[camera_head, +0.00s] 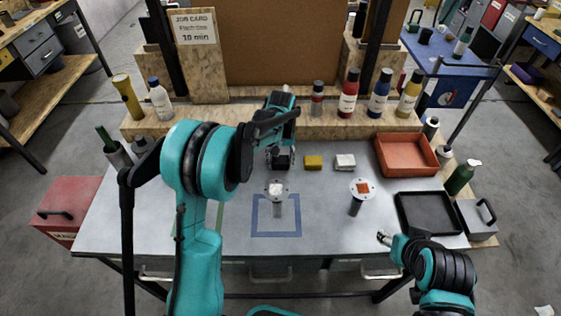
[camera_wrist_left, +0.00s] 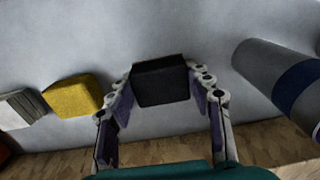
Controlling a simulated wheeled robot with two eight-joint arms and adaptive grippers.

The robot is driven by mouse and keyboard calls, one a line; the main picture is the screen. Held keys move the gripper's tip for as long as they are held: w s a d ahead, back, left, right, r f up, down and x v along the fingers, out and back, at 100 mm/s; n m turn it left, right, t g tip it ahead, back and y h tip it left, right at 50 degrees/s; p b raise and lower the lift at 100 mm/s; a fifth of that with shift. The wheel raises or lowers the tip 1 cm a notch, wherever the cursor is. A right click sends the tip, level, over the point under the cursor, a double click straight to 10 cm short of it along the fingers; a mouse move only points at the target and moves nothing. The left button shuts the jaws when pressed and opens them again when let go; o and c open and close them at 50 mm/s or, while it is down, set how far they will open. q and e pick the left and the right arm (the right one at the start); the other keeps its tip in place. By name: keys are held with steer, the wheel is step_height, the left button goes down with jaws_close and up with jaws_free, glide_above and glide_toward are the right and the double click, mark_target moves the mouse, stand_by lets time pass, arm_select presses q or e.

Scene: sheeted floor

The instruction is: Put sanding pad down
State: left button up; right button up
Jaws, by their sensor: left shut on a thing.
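The sanding pad looks like a small black block (camera_wrist_left: 161,84). In the left wrist view it sits between the fingers of my left gripper (camera_wrist_left: 163,106), which is shut on it. In the head view my left gripper (camera_head: 281,150) is at the back of the workbench (camera_head: 320,222), with the black block (camera_head: 282,162) under it. I cannot tell whether the block touches the bench top. My right gripper (camera_head: 384,238) is at the front right edge of the bench; its fingers are too small to read.
A yellow block (camera_head: 313,162) and a white-grey block (camera_head: 345,161) lie right of the black block.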

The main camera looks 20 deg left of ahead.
arm_select(q)
steer(key=shift+f, duration=0.2)
steer(key=o, duration=1.2)
steer(key=shift+r, duration=0.1)
